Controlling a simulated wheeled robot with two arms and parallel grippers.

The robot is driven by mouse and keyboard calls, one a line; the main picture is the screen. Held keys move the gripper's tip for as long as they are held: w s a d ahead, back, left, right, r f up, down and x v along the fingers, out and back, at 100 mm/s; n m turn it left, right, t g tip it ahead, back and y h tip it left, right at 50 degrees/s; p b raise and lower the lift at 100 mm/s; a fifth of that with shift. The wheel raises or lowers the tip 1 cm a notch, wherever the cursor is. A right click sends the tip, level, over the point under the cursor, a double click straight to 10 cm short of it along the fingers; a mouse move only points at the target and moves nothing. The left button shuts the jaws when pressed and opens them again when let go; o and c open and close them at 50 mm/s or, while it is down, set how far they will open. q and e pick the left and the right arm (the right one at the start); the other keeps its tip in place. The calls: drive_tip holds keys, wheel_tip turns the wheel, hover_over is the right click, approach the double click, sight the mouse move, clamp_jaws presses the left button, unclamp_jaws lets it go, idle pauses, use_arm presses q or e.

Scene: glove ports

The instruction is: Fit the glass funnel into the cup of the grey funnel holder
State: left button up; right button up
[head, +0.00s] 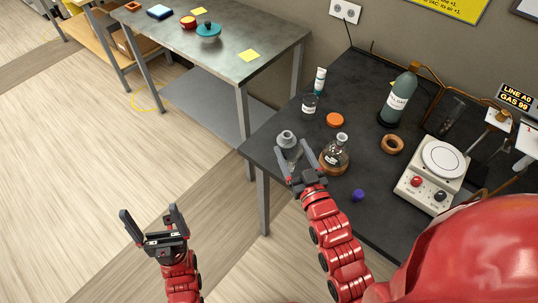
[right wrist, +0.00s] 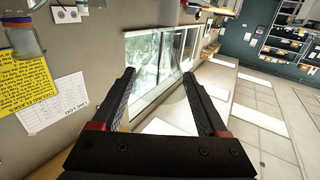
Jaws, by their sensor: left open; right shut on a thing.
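My right gripper (head: 296,158) is at the near left part of the dark bench. Its fingers are spread, with a faint clear glass piece (head: 294,154) between them, which I take to be the glass funnel; its outline is hard to see. A small grey rounded piece (head: 287,137) shows just beyond the fingertips; I cannot tell whether it is the grey funnel holder or how it meets the glass. In the right wrist view the fingers (right wrist: 160,75) stand apart and the glass is not clear. My left gripper (head: 150,222) is open and empty, over the floor.
A round flask with brown liquid (head: 335,156) stands close right of my right gripper. A small jar (head: 309,106), an orange lid (head: 335,120), a brown ring (head: 392,144), a purple stopper (head: 358,195), a gas bottle (head: 398,98) and a hotplate (head: 433,176) are on the bench.

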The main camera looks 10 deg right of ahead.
drive_tip(key=w+d+f+b, duration=0.1)
drive_tip(key=w+b, duration=0.2)
drive_tip(key=w, duration=0.2)
drive_tip(key=w+d+f+b, duration=0.1)
drive_tip(key=w+f+b, duration=0.1)
drive_tip(key=w, duration=0.3)
drive_tip(key=w+d+f+b, duration=0.1)
drive_tip(key=w+f+b, duration=0.1)
drive_tip(key=w+b, duration=0.2)
drive_tip(key=shift+w+f, duration=0.15)
drive_tip(key=shift+w, duration=0.6)
drive_tip(key=shift+s, duration=0.1)
drive_tip(key=shift+b, duration=0.3)
